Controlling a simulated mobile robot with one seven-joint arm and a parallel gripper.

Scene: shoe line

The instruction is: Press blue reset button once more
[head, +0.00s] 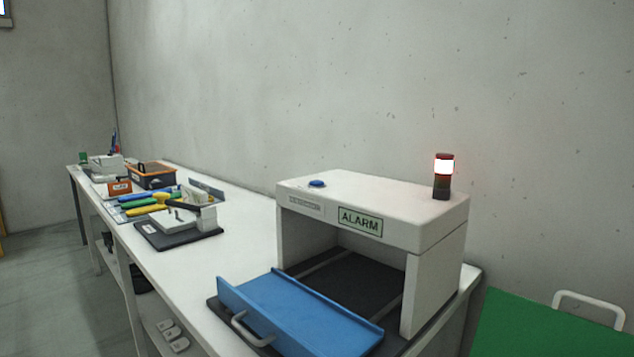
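The blue reset button (317,184) is a small round cap on the top left of a white machine housing (400,201). Nothing touches the button. A green-framed sign on the housing front reads ALARM (360,221). A small grey label (305,203) sits below the button; its text is too small to read. A signal tower (443,177) on the housing's right end is lit white with a red rim. My gripper is not in view.
A blue tray (300,312) with a grey handle juts out at the front of the housing. The white bench (240,255) runs back left, with a dark fixture (180,235), colored tools and an orange-edged box (152,175). A green panel (545,328) with a white handle stands at right.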

